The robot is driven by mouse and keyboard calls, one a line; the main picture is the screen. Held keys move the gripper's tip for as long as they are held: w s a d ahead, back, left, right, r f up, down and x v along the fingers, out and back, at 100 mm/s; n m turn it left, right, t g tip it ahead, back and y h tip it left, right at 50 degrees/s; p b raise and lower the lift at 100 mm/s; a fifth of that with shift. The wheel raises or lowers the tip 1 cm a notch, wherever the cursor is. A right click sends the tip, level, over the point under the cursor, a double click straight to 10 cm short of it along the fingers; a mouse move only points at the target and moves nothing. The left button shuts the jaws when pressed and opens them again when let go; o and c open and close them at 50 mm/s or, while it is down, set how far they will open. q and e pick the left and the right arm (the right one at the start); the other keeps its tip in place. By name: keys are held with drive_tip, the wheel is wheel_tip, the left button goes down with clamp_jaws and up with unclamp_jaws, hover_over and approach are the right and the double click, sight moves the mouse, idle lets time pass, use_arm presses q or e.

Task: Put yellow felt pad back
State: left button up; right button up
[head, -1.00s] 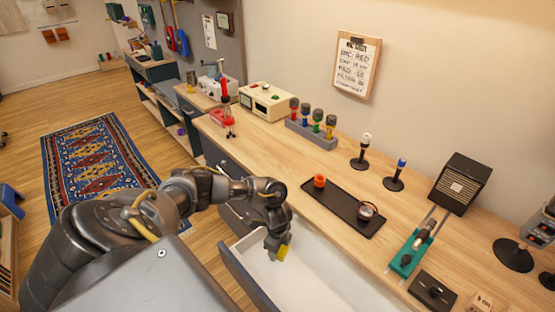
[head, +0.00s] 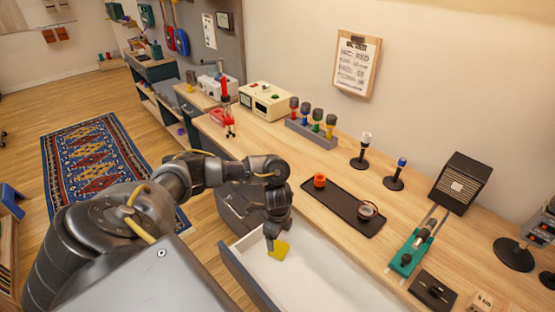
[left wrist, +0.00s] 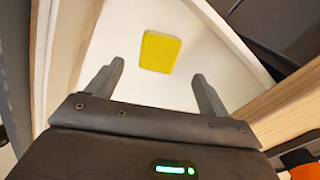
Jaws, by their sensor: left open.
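The yellow felt pad (head: 279,250) lies on the white floor of the open drawer (head: 318,283), near its left back part. In the left wrist view the pad (left wrist: 160,51) lies flat, beyond and between the fingertips, with nothing touching it. My left gripper (head: 272,240) hangs above the drawer just beside the pad. In the left wrist view my left gripper (left wrist: 155,78) is open and empty, its two fingers spread wider than the pad. My right gripper is not in view.
The wooden counter (head: 330,237) runs behind the drawer. The rest of the drawer floor is clear.

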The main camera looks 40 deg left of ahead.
use_arm(q)
wheel_tip(320, 180, up, 4)
drive_tip(key=shift+r+p, duration=0.1)
drive_tip(key=shift+p, duration=0.25)
idle(0.4)
